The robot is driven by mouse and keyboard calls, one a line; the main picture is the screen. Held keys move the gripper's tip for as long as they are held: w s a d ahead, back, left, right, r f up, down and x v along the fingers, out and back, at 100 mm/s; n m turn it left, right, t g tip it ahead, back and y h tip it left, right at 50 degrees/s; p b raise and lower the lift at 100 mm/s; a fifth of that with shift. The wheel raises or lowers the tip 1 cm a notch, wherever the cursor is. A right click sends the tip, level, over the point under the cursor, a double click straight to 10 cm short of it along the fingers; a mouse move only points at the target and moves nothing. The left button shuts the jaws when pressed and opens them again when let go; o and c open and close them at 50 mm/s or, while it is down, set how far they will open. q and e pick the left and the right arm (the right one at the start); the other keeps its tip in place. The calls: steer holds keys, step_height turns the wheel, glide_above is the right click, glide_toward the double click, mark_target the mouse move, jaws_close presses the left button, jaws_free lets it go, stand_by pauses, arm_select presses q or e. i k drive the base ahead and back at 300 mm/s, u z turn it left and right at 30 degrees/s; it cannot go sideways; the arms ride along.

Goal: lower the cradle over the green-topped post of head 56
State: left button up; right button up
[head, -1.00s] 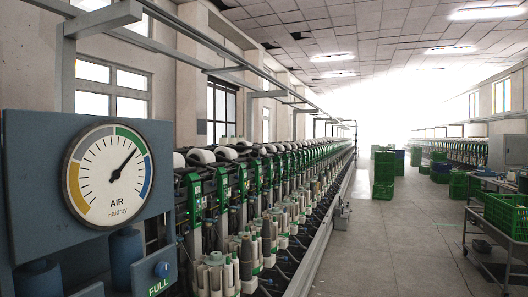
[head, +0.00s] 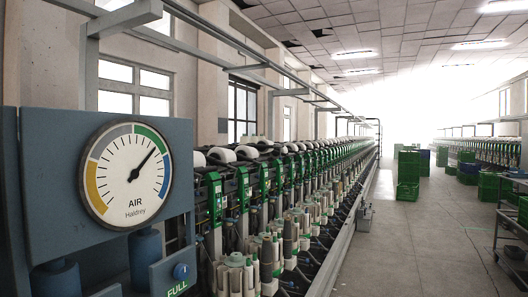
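The cone winder (head: 262,215) runs away from me along the left wall as a long row of winding heads with green-topped posts (head: 215,185). White and grey yarn packages (head: 237,272) stand in clusters along its lower front. I cannot read any head number, so I cannot tell which post belongs to head 56. I cannot make out the cradle as a separate part. Neither of my grippers shows in the head view.
A blue-grey panel with an AIR gauge (head: 128,174) stands close at the left. Green crates (head: 408,170) are stacked further down the aisle. A metal trolley (head: 514,245) is at the right edge. The grey floor (head: 415,235) between is clear.

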mark_target(255, 146)
steer(key=k, duration=0.85)
steer(key=z, duration=0.2)
steer(key=i, duration=0.9)
steer(key=z, duration=0.45)
steer(key=k, duration=1.35)
steer(key=z, duration=0.7)
steer(key=i, duration=2.3)
steer(key=z, duration=0.1)
